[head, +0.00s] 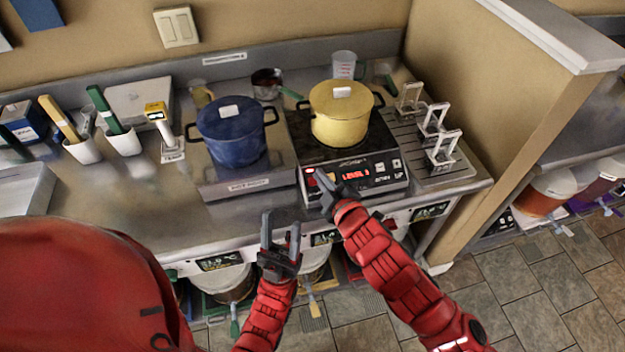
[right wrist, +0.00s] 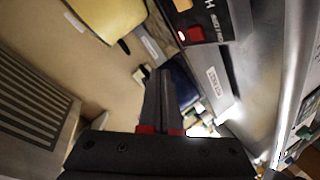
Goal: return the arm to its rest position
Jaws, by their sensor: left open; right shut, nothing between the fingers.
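My right gripper (head: 327,190) is shut and empty. In the head view its tips are over the left end of the cooker's control panel (head: 352,176), by a red lit spot; I cannot tell whether they touch it. In the right wrist view the closed fingers (right wrist: 160,85) point up the picture, with the panel and its red light (right wrist: 184,36) beyond them to the right. My left gripper (head: 281,235) is open and empty, lower and to the left, in front of the counter's front edge. Its fingers point up in the picture.
A yellow pot (head: 340,121) stands on the cooker. A blue pot (head: 232,138) stands on a grey platform (head: 222,185) to its left. A metal rack (head: 433,137) is at the right, beside a tan partition (head: 520,100). Buckets (head: 222,279) sit under the counter. The tiled floor (head: 510,290) is clear.

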